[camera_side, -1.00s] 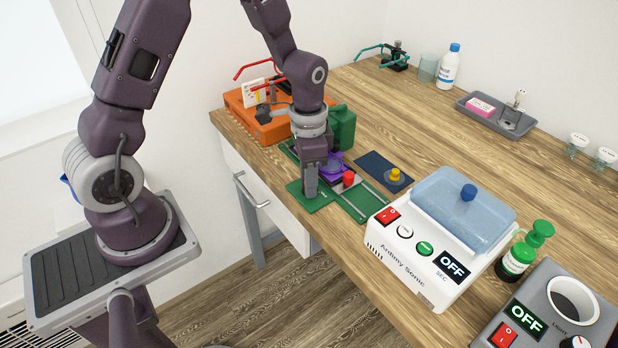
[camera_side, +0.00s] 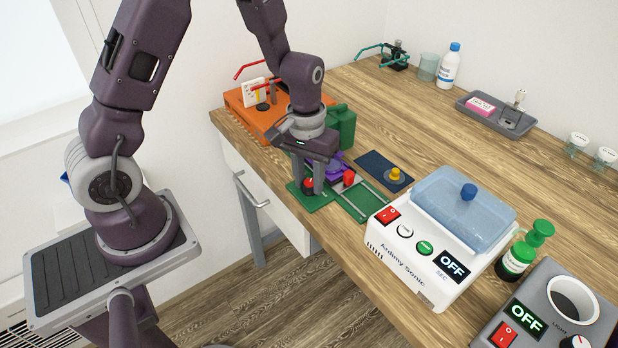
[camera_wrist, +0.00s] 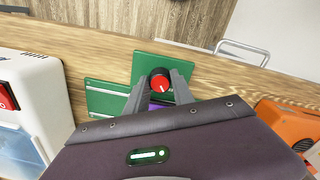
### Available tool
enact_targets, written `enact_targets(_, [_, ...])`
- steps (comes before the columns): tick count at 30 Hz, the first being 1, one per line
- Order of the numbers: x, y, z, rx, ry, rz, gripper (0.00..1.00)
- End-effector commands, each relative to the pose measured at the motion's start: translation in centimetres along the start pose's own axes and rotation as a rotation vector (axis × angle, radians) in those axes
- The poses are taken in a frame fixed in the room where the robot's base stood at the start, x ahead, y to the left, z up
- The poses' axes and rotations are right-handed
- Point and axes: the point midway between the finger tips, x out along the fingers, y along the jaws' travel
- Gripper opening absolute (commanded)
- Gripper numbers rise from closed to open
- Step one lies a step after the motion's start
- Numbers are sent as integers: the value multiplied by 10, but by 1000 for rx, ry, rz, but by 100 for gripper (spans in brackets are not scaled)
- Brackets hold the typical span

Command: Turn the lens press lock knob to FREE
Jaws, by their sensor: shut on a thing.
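The lock knob (camera_wrist: 160,80), red-topped with a dark rim and a small pale mark, sits on the green base plate (camera_wrist: 146,63) of the lens press. My gripper (camera_wrist: 159,92) points down at it, with one finger on each side, and is shut on it. In the side view the knob (camera_side: 308,184) shows partly between the fingers of my gripper (camera_side: 312,189). The green base (camera_side: 296,198) carries a purple part (camera_side: 335,166) and a red piece (camera_side: 349,177) to the right. Any FREE lettering is too small or hidden to read.
A white ultrasonic cleaner (camera_side: 427,238) stands to the right, its display reading OFF. An orange case (camera_side: 243,107) and a green container (camera_side: 343,126) stand behind my gripper. A dark blue mat (camera_side: 373,164) with a yellow-topped piece lies beside the press. The table's front edge is close.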

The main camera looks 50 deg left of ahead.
Motion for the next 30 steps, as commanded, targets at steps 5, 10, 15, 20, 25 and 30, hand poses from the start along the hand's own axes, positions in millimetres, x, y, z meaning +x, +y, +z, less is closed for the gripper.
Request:
enact_targets(5, [-1,1,-1,-70,6,2,0])
enact_targets(10, [-1,1,-1,-110,7,2,0])
enact_targets(15, [-1,1,-1,-126,8,2,0])
enact_targets(20, [-1,1,-1,-128,8,2,0])
enact_targets(25, [-1,1,-1,-127,8,2,0])
enact_targets(30, [-1,1,-1,-127,7,2,38])
